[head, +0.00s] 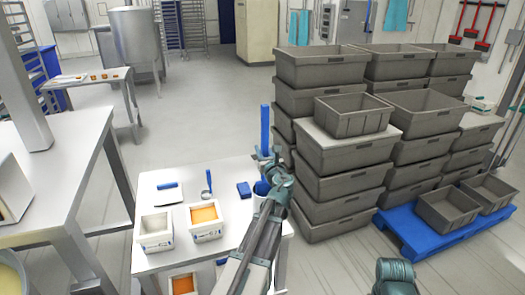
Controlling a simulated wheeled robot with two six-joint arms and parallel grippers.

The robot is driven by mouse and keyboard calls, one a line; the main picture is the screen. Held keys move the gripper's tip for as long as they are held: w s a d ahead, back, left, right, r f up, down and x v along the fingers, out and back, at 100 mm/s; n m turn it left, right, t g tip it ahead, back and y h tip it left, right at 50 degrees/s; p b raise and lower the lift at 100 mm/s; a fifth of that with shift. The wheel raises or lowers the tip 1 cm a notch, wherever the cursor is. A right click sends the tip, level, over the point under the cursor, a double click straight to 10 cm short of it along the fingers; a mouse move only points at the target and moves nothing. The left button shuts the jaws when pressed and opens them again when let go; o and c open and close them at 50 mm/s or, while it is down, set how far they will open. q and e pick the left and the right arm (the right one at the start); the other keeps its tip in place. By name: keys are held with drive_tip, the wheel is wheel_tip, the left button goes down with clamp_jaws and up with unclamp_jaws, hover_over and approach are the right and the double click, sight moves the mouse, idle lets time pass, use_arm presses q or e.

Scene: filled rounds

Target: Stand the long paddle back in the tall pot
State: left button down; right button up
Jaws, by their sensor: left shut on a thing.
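The long blue paddle (265,128) stands upright in the head view, its upper part rising above my left gripper (266,157). My left gripper is shut on the paddle over the right side of the white table. A blue pot-like thing (261,187) stands just below the gripper, partly hidden by my left arm. I take it for the tall pot. The paddle's lower end is hidden, so I cannot tell whether it is inside the pot. My right gripper is out of view; only a part of my right arm shows at the bottom right.
The white table (226,176) holds a white tub (156,243), a tub with orange filling (204,214), a blue scoop (208,186) and small blue blocks (243,189). Stacked grey crates (343,187) stand close on the right. Another table (75,150) is at left.

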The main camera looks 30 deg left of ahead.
use_arm(q)
wheel_tip(320, 180, down, 8)
drive_tip(key=b, duration=0.7)
drive_tip(key=shift+f+b, duration=1.15)
drive_tip(key=shift+b, duration=0.2)
idle(0.4)
drive_tip(key=c, duration=0.6)
unclamp_jaws()
drive_tip(key=shift+o, duration=0.2)
drive_tip(key=v, duration=1.3)
drive_tip(key=shift+s+d, duration=0.25)
drive_tip(key=shift+d, duration=0.1)
